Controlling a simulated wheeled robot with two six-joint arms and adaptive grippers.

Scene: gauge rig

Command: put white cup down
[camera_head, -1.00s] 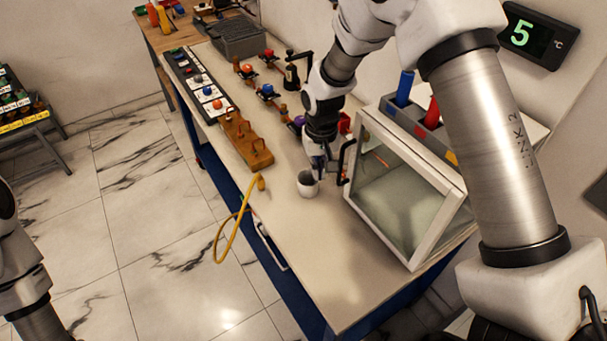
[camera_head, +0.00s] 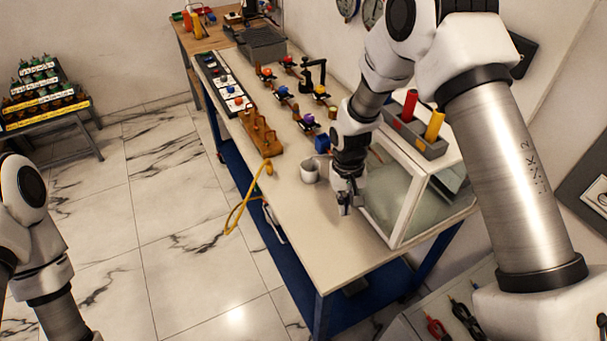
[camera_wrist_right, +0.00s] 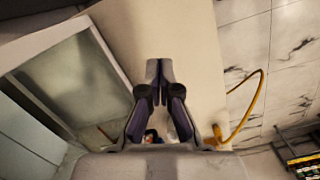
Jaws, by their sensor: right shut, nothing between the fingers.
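The white cup (camera_head: 309,172) stands upright on the pale bench top (camera_head: 318,232), left of the glass-fronted case in the head view. My right gripper (camera_head: 344,209) is just to the right of the cup and towards the near side, apart from it, pointing down over the bench. It is shut and empty. In the right wrist view its fingertips (camera_wrist_right: 160,68) meet over bare bench, and I cannot make out the cup clearly there. My left arm shows at the left edge of the head view, but its gripper is out of frame.
The glass-fronted case (camera_head: 397,195) stands close to the right of my right gripper. A yellow cable (camera_head: 237,212) hangs over the bench's left edge. A wooden block with pegs (camera_head: 262,135) and several small coloured-knob fittings lie farther back. The near bench end is clear.

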